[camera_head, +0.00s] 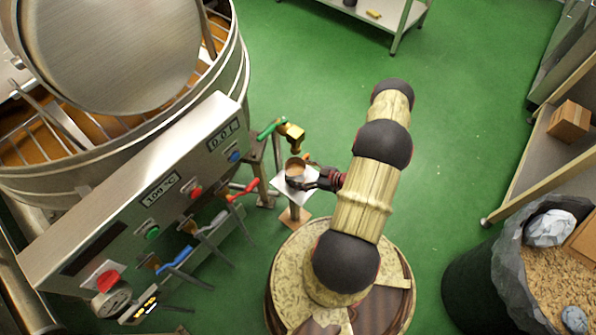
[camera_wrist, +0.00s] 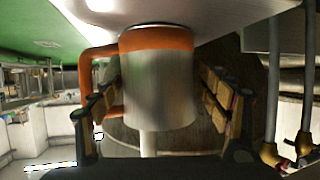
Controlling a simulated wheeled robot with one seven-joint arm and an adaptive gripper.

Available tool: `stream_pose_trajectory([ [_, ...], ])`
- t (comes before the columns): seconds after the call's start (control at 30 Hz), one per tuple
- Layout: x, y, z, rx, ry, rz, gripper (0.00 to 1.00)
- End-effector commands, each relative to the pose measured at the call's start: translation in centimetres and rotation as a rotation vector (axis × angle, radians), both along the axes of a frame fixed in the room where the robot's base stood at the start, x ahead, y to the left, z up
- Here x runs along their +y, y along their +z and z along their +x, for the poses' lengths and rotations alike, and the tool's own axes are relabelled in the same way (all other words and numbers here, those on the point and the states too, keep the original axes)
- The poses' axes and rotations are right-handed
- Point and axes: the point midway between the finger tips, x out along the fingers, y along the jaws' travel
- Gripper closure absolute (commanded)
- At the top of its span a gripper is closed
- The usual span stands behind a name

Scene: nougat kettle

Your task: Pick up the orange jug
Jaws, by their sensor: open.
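The jug is a silvery metal cylinder with an orange band and an orange handle. In the head view the jug (camera_head: 294,168) stands on a small white-topped stand (camera_head: 283,192), with brownish stuff showing at its mouth. In the wrist view the jug (camera_wrist: 157,85) fills the middle, its handle on the left. My gripper (camera_head: 311,182) reaches in from the right in the head view. In the wrist view my gripper (camera_wrist: 158,98) is open, with one finger on each side of the jug body. I cannot tell whether either finger touches it.
A brass tap with a green lever (camera_head: 290,133) is close above and behind the jug. The big kettle (camera_head: 110,60) and its control panel (camera_head: 150,195) with several coloured levers stand to the left. Open green floor (camera_head: 460,110) lies to the right, then a dark bin (camera_head: 470,285) and shelves.

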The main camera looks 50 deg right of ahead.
Motion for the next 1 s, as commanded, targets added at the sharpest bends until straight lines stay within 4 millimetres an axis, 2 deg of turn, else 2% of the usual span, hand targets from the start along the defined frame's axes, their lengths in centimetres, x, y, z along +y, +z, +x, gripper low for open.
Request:
stream_pose_trajectory([
  [0.43,1.4,-2.0,4.4,0.002,0.002,0.002,0.24],
  [0.73,1.4,-2.0,4.7,0.001,0.000,0.001,0.24],
  [1.0,1.3,-2.0,4.7,0.001,0.000,0.000,0.40],
])
